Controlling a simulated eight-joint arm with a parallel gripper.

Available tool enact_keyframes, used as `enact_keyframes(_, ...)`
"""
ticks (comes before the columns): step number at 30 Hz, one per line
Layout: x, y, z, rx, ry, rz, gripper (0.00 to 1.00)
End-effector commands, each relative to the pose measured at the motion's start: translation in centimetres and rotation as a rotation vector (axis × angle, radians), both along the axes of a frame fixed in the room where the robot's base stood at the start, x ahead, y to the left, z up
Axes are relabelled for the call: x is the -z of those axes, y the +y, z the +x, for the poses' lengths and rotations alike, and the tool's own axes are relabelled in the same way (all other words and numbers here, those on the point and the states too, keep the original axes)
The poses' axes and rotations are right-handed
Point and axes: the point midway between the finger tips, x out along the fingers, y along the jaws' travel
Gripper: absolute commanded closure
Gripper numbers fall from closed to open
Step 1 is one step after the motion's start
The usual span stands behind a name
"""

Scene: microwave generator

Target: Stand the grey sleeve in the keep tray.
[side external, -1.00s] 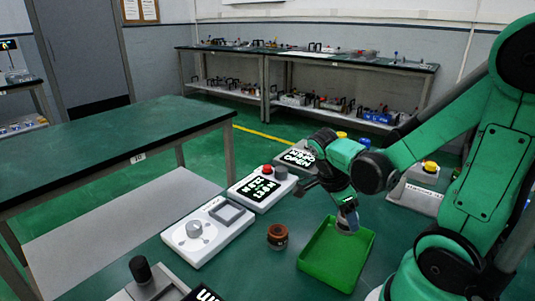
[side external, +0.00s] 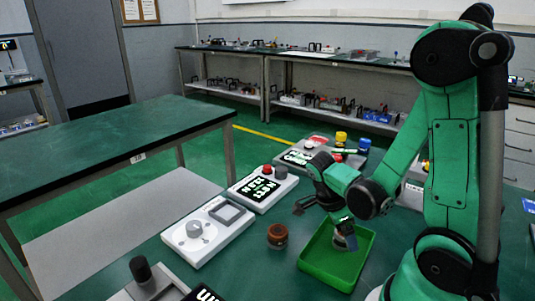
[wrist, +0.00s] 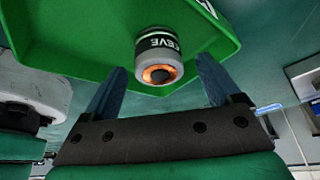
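The keep tray (side external: 312,262) is a green, shallow, open tray in front of my arm; its green floor also fills the top of the wrist view (wrist: 70,35). The grey sleeve (wrist: 158,62) is a short cylinder with a dark lettered band and an orange-brown opening. It appears to stand in the tray, its open end facing the wrist camera. My gripper (wrist: 160,85) is open, with one blue finger on each side and a gap between each finger and the sleeve. In the side view my gripper (side external: 346,230) is low over the tray and partly hides the sleeve.
A brown ring-shaped part (side external: 277,236) stands left of the tray. White device panels, one with a knob (side external: 195,229) and one with a red button (side external: 267,169), lie farther left. Yellow (side external: 341,138) and blue (side external: 364,146) pieces stand behind my gripper.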

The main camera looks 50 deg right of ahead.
Motion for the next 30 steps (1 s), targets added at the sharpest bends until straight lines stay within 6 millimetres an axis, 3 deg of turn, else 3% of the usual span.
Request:
enact_keyframes(14, -0.7, 0.2, 0.3, -0.002, 0.000, 0.000, 0.15)
enact_keyframes(30, -7.2, 2.3, 2.1, -0.003, 0.000, 0.000, 0.15)
